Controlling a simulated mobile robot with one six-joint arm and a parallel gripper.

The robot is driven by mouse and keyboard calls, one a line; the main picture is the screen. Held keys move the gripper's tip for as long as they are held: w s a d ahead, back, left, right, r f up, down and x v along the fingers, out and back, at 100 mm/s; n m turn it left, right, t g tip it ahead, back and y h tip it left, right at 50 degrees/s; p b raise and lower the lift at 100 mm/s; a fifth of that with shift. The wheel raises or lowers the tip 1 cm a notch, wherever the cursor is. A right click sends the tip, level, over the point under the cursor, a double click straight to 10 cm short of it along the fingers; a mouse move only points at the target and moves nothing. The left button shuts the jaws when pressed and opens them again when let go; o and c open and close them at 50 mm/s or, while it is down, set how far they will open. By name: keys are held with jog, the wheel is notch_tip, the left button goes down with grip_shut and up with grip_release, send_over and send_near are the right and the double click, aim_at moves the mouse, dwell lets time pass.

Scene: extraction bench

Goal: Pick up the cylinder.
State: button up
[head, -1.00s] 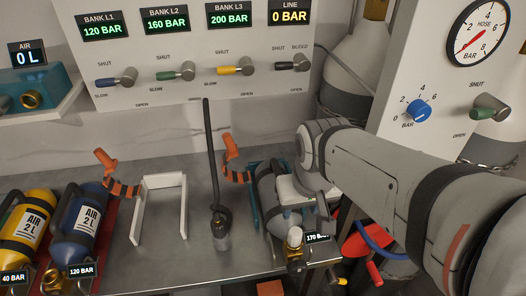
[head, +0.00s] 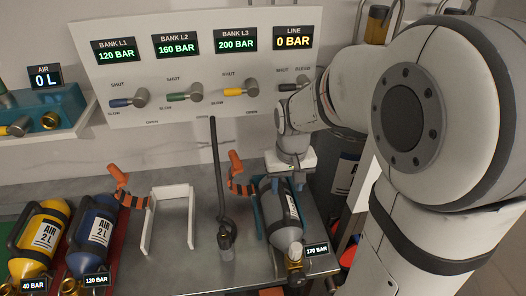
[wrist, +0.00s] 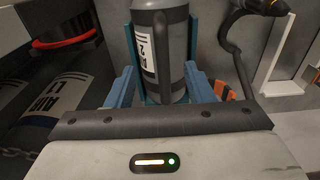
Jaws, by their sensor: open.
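A grey cylinder (head: 286,232) with a white label lies on the right end of the bench, its valve toward the front beside a 170 BAR tag. A teal cradle (head: 258,214) shows along its left side. My gripper (head: 293,165) is at the cylinder's rear end, its white palm above it. In the wrist view the grey cylinder (wrist: 174,50) stands between the two blue fingers of my open gripper (wrist: 160,90), one on each side. Gaps show beside it, and I cannot tell whether either finger touches it.
A yellow cylinder (head: 42,240) and a blue cylinder (head: 92,238) lie at the left. A white frame (head: 150,225), a dark upright hose (head: 217,170) and an orange-handled strap (head: 236,165) stand between. The valve panel (head: 130,75) is behind. Bare bench (head: 190,270) lies in front.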

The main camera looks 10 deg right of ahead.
aim_at(282, 193)
jog(key=w, duration=0.1)
jog(key=w+f+p, duration=0.1)
jog(key=w, duration=0.1)
jog(key=shift+w+a+f+g, duration=0.1)
jog(key=shift+w+f+g, duration=0.15)
jog(key=shift+w+g, duration=0.05)
jog(key=shift+w+f, duration=0.1)
jog(key=shift+f, duration=0.15)
jog(key=f, duration=0.2)
jog(key=f+p, duration=0.1)
jog(key=f, duration=0.4)
jog(key=shift+s+f+p, duration=0.3)
jog(key=shift+s+f, duration=0.05)
grip_shut()
jog(key=shift+s, duration=0.1)
jog(key=shift+s+f, duration=0.1)
dwell(0.3)
